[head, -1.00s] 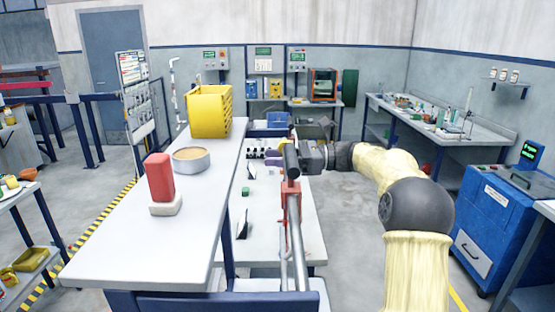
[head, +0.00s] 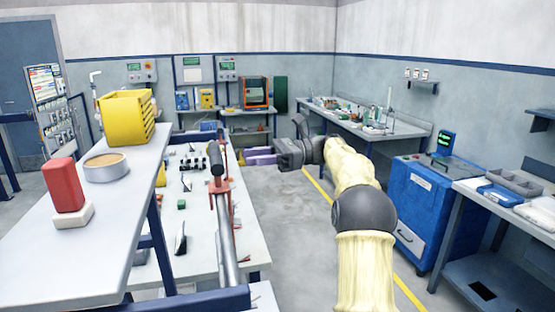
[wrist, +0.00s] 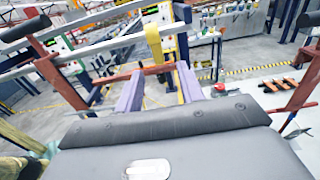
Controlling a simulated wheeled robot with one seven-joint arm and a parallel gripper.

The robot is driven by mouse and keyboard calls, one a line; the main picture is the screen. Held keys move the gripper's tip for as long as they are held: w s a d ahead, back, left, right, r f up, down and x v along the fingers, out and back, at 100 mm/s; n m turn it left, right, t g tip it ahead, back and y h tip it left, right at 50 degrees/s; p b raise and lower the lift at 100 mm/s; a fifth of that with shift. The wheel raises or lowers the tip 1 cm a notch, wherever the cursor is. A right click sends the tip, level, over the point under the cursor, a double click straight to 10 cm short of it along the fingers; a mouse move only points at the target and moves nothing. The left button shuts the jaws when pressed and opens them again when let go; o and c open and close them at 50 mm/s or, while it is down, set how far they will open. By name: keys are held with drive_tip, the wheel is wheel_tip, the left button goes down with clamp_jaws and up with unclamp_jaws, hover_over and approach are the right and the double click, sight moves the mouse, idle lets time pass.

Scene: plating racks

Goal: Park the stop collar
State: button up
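My gripper (wrist: 158,92) is open, with its two purple fingers apart and nothing clearly held between them. In the head view my gripper (head: 262,156) is right of the rack's grey rail, pointing left. A yellow upright piece (wrist: 153,45) stands beyond the fingertips against the rails; I cannot tell whether it is the stop collar. A red-brown bar (wrist: 150,71) crosses behind the fingers. A red bracket (head: 220,190) with a black-ended bar sits on the rail in the head view. No stop collar can be identified with certainty.
A raised shelf (head: 112,235) at left holds a yellow bin (head: 127,117), a round tin (head: 106,168) and a red block (head: 64,187). A lower bench with small parts lies beside the rail. A blue cabinet (head: 425,210) stands right; the floor between is clear.

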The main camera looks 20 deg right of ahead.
drive_tip(key=d, duration=0.5)
drive_tip(key=shift+s+d, duration=0.3)
drive_tip(key=shift+s, duration=0.1)
drive_tip(key=shift+r, duration=0.1)
